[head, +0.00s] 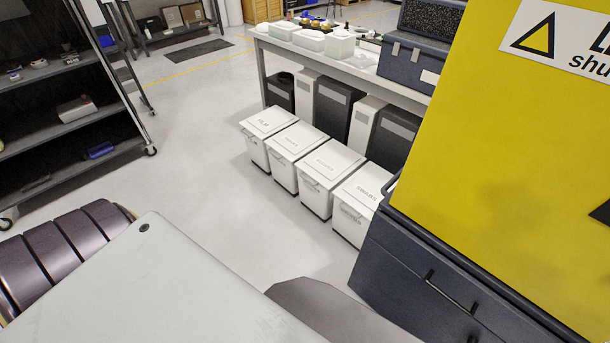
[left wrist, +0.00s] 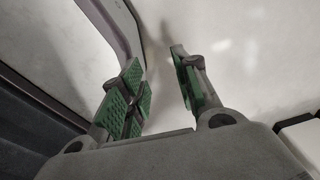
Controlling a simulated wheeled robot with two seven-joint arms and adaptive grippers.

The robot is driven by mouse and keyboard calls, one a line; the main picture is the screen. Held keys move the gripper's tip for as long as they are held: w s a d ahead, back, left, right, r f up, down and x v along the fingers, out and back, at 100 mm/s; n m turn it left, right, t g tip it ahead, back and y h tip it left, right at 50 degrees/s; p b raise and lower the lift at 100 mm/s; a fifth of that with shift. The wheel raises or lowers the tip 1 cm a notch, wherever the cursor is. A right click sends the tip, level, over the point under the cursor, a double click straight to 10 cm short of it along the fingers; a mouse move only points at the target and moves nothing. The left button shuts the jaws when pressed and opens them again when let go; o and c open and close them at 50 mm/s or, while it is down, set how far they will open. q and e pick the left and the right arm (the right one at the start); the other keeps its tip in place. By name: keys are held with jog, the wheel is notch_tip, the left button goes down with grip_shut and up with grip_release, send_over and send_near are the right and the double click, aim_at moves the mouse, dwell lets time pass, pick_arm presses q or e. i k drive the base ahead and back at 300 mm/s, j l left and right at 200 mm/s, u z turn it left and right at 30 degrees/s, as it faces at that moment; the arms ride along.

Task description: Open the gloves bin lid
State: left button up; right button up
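Several white lidded bins stand in a row on the floor in the head view, all with lids down. The third from the left, whose small lid label seems to read gloves, is the gloves bin (head: 329,169). Its lid is flat and closed, and a small handle shows on its front. My left gripper (left wrist: 158,88) is seen only in the left wrist view. Its green-padded fingers are apart with nothing between them, in front of a pale, blurred surface. I cannot tell how far it is from the bin. My right gripper is in neither view.
Neighbouring bins (head: 296,139) stand close on both sides. A table (head: 370,76) stands behind them. A dark blue cabinet (head: 415,270) and yellow panel (head: 500,130) crowd the right. A dark shelf rack (head: 70,100) is at left. The floor (head: 200,150) before the bins is clear.

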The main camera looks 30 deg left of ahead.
aim_at(330, 163)
jog(key=j+z, duration=0.3)
jog(key=j, duration=1.1)
